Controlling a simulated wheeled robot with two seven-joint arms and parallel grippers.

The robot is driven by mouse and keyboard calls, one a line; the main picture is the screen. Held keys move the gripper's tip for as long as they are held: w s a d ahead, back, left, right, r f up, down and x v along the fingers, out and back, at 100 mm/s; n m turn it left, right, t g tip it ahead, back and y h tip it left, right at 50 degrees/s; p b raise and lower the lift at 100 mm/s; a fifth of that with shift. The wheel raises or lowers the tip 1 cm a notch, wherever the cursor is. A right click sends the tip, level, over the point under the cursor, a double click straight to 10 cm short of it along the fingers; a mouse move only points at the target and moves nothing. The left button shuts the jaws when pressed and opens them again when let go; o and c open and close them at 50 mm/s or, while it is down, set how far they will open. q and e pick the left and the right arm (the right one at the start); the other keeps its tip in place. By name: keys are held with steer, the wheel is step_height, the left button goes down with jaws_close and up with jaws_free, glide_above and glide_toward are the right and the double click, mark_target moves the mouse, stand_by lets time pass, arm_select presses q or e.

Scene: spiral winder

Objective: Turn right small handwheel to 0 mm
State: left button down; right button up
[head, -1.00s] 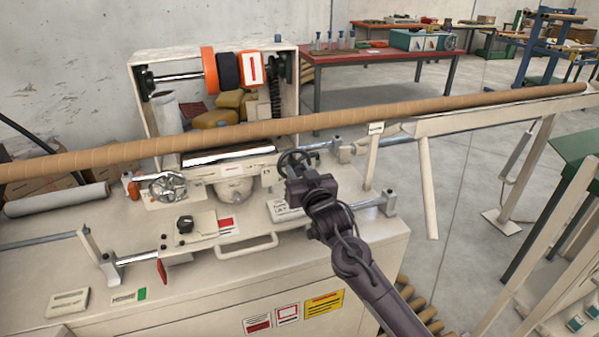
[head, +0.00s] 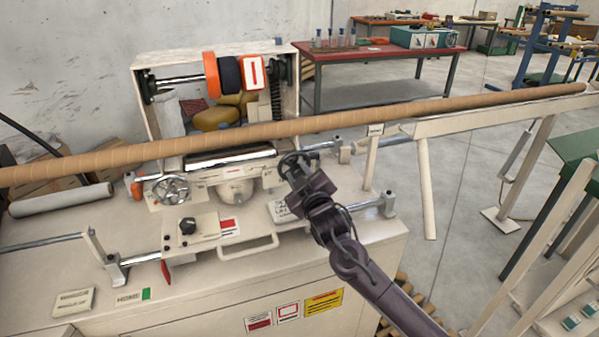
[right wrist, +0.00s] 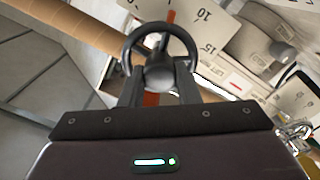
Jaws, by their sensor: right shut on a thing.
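The right small handwheel (head: 289,159) is dark, on the right part of the cream machine top. My right gripper (head: 299,177) is at it from the front, largely covering it in the head view. In the right wrist view, the handwheel (right wrist: 129,50) shows a round rim and a grey hub. My right gripper (right wrist: 160,82) has its two fingers on either side of the hub, shut on the wheel. No 0 mark is readable. My left gripper is out of view.
A long brown cardboard tube (head: 420,108) runs across just behind the handwheel. A second, silvery handwheel (head: 170,189) is to the left. A plate with a black knob (head: 187,226) and a front handle (head: 248,247) are nearby. The floor at right is partly open.

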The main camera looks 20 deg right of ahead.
steer(key=n, duration=0.4)
steer(key=shift+n+p, duration=0.3)
steer(key=shift+p, duration=0.1)
steer(key=shift+a+f+n, duration=0.1)
steer(key=shift+n, duration=1.8)
steer(key=o, duration=1)
steer(key=shift+c, duration=0.2)
